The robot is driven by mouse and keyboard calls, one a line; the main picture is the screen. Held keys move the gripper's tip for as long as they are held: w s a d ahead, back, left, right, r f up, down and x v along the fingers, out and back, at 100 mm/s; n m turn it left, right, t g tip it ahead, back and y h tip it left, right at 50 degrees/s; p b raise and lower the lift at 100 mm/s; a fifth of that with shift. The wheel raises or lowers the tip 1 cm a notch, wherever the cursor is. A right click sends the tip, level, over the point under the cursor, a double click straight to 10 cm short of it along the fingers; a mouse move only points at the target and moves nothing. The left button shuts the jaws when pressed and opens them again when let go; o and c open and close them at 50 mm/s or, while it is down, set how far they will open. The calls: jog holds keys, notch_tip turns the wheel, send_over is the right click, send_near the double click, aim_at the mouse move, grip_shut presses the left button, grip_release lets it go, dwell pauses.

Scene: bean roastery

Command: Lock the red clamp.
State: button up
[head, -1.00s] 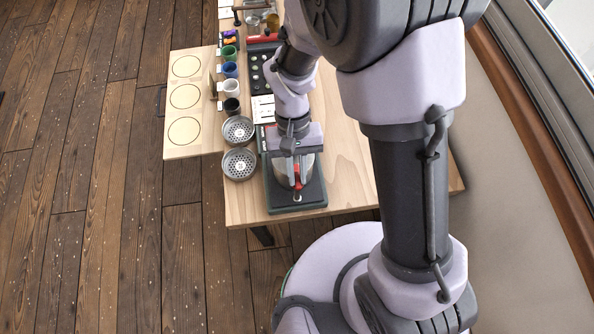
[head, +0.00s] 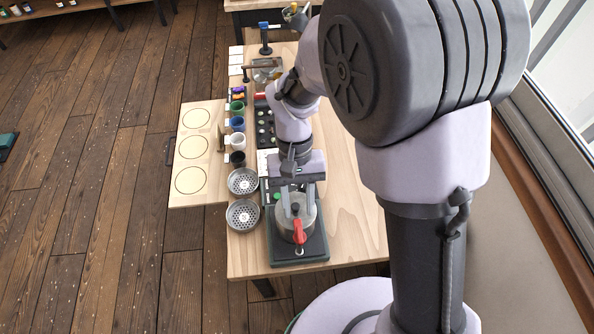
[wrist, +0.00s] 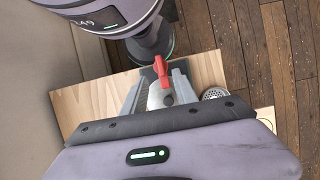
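The red clamp (head: 299,232) shows as a red lever on the near side of a round metal canister (head: 309,221). The canister stands on a dark base plate (head: 310,250) at the table's near edge. In the wrist view the red clamp (wrist: 161,70) lies between and beyond the fingertips, with its handle pointing up the picture. My gripper (head: 291,207) is above the canister, with its fingers apart. In the wrist view my gripper (wrist: 157,84) is open, and I see no finger touching the clamp. The clamp's latch is too small to judge.
Two perforated metal dishes (head: 243,215) stand left of the base plate. Several coloured cups (head: 238,141) line the table's left side, by a board with circles (head: 187,200). The wooden table (head: 345,220) is clear on the right.

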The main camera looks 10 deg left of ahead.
jog(key=p+v, duration=0.2)
jog(key=v, duration=0.7)
jog(key=shift+w+r, duration=0.2)
jog(key=s+d+m+t+y+b, duration=0.1)
jog(key=s+d+m+t+b, duration=0.2)
jog(key=s+d+t+b, duration=0.1)
jog(key=s+d+r+m+t+y+b, duration=0.1)
jog(key=s+d+m+t+b, duration=0.3)
jog(key=d+b, duration=0.5)
jog(key=shift+s+d+t+y, duration=0.35)
jog(key=shift+d+t+y, duration=0.2)
jog(key=shift+t, duration=0.45)
